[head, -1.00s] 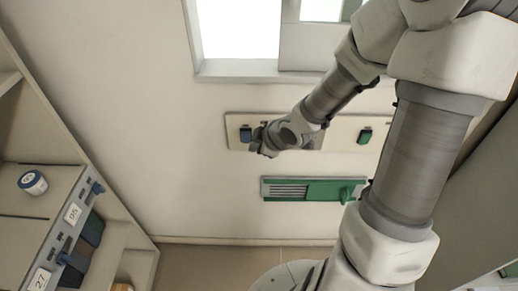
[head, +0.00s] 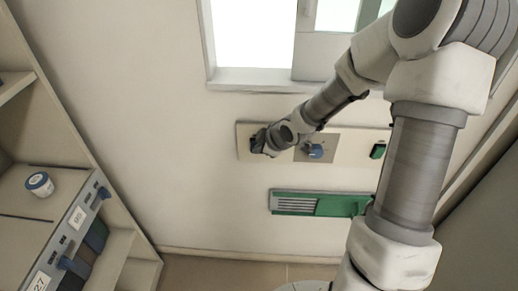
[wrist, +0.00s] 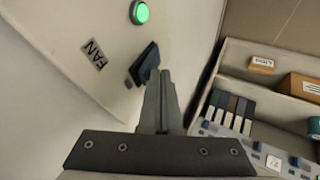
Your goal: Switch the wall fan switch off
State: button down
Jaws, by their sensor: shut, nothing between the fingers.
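The wall panel (head: 350,143) carries the fan switch, a dark blue rocker (wrist: 143,64) beside a FAN label (wrist: 94,54) and a lit green round light (wrist: 140,12) in the wrist view. The rocker sits tilted out from the panel. My gripper (wrist: 162,74) is shut and empty, its fingertips right beside the rocker; I cannot tell whether they touch it. In the head view my gripper (head: 259,147) is at the left end of the panel and largely hides the switch.
A blue knob on a grey plate (head: 315,151) and a green switch (head: 378,151) are farther right on the panel. A green vent unit (head: 318,203) is below, a window above. A shelf unit (head: 60,235) with a small jar (head: 39,184) stands left.

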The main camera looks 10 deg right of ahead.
jog(key=shift+r, duration=0.1)
jog(key=shift+w+d+p, duration=0.1)
jog(key=shift+w+p, duration=0.25)
jog(key=shift+r, duration=0.15)
jog(key=shift+r+p, duration=0.75)
jog(key=shift+p, duration=0.15)
jog(key=shift+s, duration=0.1)
